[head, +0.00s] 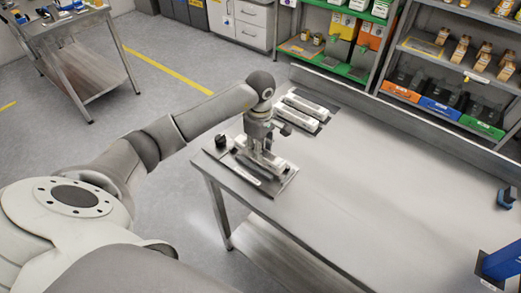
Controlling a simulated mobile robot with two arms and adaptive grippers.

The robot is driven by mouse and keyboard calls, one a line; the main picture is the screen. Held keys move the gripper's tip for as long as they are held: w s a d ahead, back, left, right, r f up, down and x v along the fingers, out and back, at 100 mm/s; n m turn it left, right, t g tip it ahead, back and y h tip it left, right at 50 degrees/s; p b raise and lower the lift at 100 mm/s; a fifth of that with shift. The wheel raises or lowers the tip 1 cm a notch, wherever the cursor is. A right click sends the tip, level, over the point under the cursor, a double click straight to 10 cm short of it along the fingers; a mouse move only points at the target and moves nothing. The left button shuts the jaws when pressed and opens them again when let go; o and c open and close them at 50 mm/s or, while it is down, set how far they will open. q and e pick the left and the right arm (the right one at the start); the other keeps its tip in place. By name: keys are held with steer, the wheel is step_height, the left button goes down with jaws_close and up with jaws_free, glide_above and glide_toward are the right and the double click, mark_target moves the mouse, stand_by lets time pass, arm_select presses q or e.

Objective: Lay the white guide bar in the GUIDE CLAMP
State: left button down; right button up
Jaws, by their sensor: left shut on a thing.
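My left gripper (262,152) reaches in from the left and points down over a dark fixture plate (284,187) at the table's left end. It is shut on a pale bar (276,165), which looks like the white guide bar. The bar lies low, along the fixture. The fingers hide its middle, and I cannot tell whether it rests in the guide clamp or hangs just above it. A black knob (221,141) stands at the fixture's left corner. A pale label strip (240,170) runs along its front. My right gripper is not in view.
Two more pale bars (309,106) lie on a dark mat behind the gripper. The steel table (370,190) is clear in the middle. Shelves with bins (440,108) are behind.

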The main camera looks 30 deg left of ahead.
arm_select(q)
steer(key=shift+f+p, duration=0.4)
steer(key=shift+f, duration=0.8)
steer(key=c, duration=1.1)
jaws_free()
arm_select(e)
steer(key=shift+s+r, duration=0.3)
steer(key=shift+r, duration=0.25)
arm_select(q)
steer(key=shift+r, duration=0.1)
steer(key=shift+r, duration=0.15)
step_height(320, 180, up, 12)
steer(key=b, duration=0.4)
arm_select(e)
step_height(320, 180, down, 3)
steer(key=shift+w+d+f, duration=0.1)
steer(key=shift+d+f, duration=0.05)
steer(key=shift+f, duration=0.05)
